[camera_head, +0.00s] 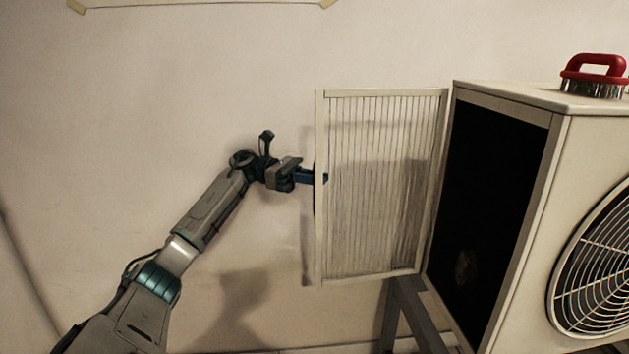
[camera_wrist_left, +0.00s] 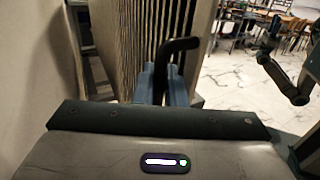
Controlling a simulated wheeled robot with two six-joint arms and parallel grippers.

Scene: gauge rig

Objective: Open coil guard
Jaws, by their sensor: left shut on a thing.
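The coil guard (camera_head: 375,185) is a pale framed panel with fine vertical slats. It stands swung out to the left of the outdoor unit (camera_head: 515,96), attached along its right edge, and the unit's dark side opening (camera_head: 490,200) is exposed. My left gripper (camera_head: 318,178) is at the guard's left edge, its blue fingers shut on the guard's handle. In the left wrist view the black bent handle (camera_wrist_left: 178,45) shows between the blue fingers (camera_wrist_left: 165,85), with the guard's slats (camera_wrist_left: 135,40) behind. The far side of the guard is hidden. My right gripper is not seen.
A red-handled brush (camera_head: 595,75) lies on top of the unit. A round fan grille (camera_head: 600,265) is on its front. A grey stand (camera_head: 410,315) is below. The wall lies close behind the guard. Tables and chairs (camera_wrist_left: 255,20) stand far off on a marble-like floor.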

